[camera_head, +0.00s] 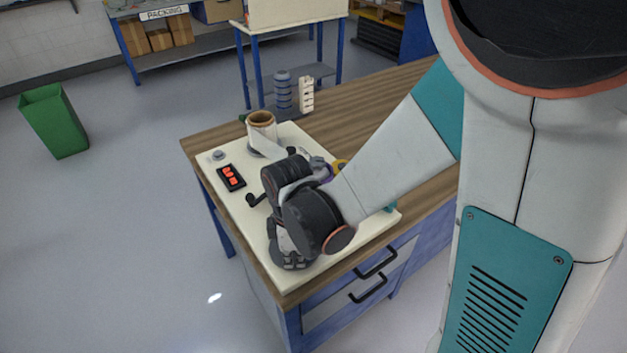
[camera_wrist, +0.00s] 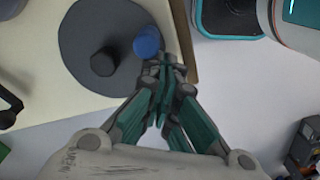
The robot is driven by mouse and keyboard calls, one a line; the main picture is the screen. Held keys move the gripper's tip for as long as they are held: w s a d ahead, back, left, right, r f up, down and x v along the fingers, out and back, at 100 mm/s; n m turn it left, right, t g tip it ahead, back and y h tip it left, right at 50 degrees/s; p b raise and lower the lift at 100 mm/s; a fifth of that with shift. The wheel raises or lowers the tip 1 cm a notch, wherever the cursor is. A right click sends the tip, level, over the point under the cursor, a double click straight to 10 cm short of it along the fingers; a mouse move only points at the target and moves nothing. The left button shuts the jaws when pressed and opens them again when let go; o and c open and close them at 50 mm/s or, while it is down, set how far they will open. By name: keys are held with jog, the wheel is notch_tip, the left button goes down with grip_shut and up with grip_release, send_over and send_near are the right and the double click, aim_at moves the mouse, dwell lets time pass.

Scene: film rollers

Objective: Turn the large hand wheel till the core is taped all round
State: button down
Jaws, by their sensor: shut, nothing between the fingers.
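The large hand wheel (camera_wrist: 90,55) shows in the wrist view as a dark grey disc with a black hub (camera_wrist: 104,62) and a blue knob (camera_wrist: 147,41) near its right rim. My gripper (camera_wrist: 163,72) is shut and empty, its fingertips close beside the knob at the wheel's right edge. I cannot tell whether they touch. The core (camera_head: 262,119), a brown tube with a pale wrap, stands at the back of the cream board (camera_head: 325,245). Its far side is hidden.
A black box with red digits (camera_head: 231,177) and a small black crank (camera_head: 255,199) sit on the board. Two spool stacks, blue-grey (camera_head: 283,90) and cream (camera_head: 306,94), stand behind. The wooden bench top (camera_head: 365,100) is clear at the back right.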

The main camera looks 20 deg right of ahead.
jog(key=shift+s+a, duration=0.25)
jog(key=shift+s, duration=0.2)
notch_tip(320, 180, up, 7)
jog(key=p, duration=0.5)
dwell(0.6)
jog(key=s+d+r+m+t, duration=0.2)
jog(key=d+r+m+t, duration=0.1)
jog(key=d+r+m, duration=0.2)
jog(key=s+d+r+m+t, duration=0.2)
jog(key=d+r+m+t, duration=0.2)
jog(key=r+m, duration=0.6)
jog(key=shift+d+r, duration=0.55)
jog(key=shift+r, duration=0.7)
